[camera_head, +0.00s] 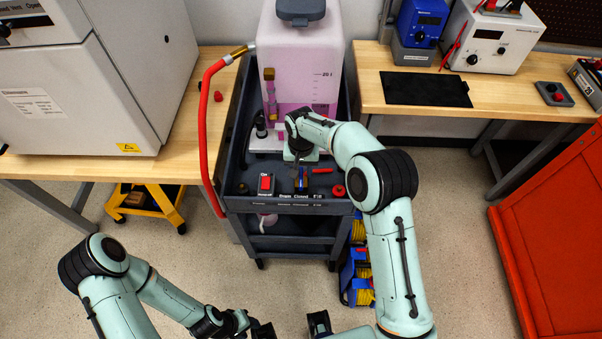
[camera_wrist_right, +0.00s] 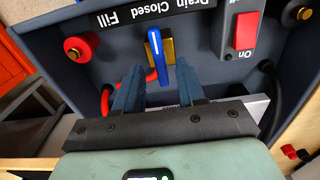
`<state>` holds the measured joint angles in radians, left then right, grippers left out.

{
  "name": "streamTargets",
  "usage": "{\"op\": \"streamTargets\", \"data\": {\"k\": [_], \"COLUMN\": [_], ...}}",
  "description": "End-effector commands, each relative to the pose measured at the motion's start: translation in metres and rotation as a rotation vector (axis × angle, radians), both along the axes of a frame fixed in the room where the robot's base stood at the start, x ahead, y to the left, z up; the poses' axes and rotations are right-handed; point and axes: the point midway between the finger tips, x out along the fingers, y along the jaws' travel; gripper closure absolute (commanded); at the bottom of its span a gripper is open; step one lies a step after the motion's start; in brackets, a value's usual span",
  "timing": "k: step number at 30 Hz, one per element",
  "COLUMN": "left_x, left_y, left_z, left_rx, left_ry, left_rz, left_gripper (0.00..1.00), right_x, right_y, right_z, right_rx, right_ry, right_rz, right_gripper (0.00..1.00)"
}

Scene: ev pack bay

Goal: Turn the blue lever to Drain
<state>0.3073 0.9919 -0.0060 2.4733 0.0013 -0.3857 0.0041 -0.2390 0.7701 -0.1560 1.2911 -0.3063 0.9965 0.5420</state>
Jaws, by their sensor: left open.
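The blue lever (camera_wrist_right: 155,48) sits on a yellow base (camera_wrist_right: 169,50) on the cart's front panel. Its tip points towards the word Closed on the black label strip (camera_wrist_right: 205,4), which reads Drain, Closed, Fill. In the head view the lever (camera_head: 304,179) is small and partly hidden by my right wrist. My right gripper (camera_wrist_right: 160,75) is open, with one finger on each side of the lever's near end. A gap shows between the fingers and the lever. My left gripper (camera_head: 260,328) is open and low at the bottom edge, far from the cart; its fingertips are partly cut off.
A red rocker switch (camera_wrist_right: 246,30) and a red knob (camera_wrist_right: 77,47) flank the lever. A translucent tank (camera_head: 300,60) stands on the grey cart (camera_head: 232,205). A red hose (camera_head: 205,130) hangs along its left side. Benches stand on both sides; an orange cabinet (camera_head: 555,240) is at right.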

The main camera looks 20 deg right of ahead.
Motion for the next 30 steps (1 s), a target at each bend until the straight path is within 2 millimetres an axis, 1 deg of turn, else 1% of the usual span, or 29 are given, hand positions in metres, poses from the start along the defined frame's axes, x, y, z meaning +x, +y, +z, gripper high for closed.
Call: {"op": "streamTargets", "data": {"k": [1,3,6,16,17,18,19,20,30], "left_x": [0.0,0.0,0.0,0.0,0.0,0.0,0.0,0.0,0.0], "left_y": [0.0,0.0,0.0,0.0,0.0,0.0,0.0,0.0,0.0], "left_z": [0.0,0.0,-0.001,0.0,0.0,-0.001,-0.001,-0.001,-0.001], "left_rx": [0.0,0.0,0.0,0.0,0.0,0.0,0.0,0.0,0.0], "left_ry": [0.0,0.0,0.0,0.0,0.0,0.0,0.0,0.0,0.0], "left_rz": [0.0,0.0,0.0,0.0,0.0,0.0,0.0,0.0,0.0], "left_gripper": [0.57,0.57,0.57,0.57,0.57,0.57,0.57,0.57,0.57], "right_x": [0.0,0.0,0.0,0.0,0.0,0.0,0.0,0.0,0.0], "right_y": [0.0,0.0,0.0,0.0,0.0,0.0,0.0,0.0,0.001], "right_z": [-0.008,-0.015,-0.021,-0.024,-0.024,-0.024,-0.024,-0.024,-0.023], "right_rx": [0.0,-0.001,0.0,0.0,0.0,0.0,0.0,0.0,0.001], "right_ry": [0.002,0.001,0.001,0.0,0.0,0.0,0.0,0.0,0.0], "right_rz": [0.0,0.001,0.001,0.001,0.001,0.001,0.001,0.001,-0.02], "right_gripper": [0.61,0.61,0.61,0.61,0.7,0.83,0.93,1.0,1.0]}}
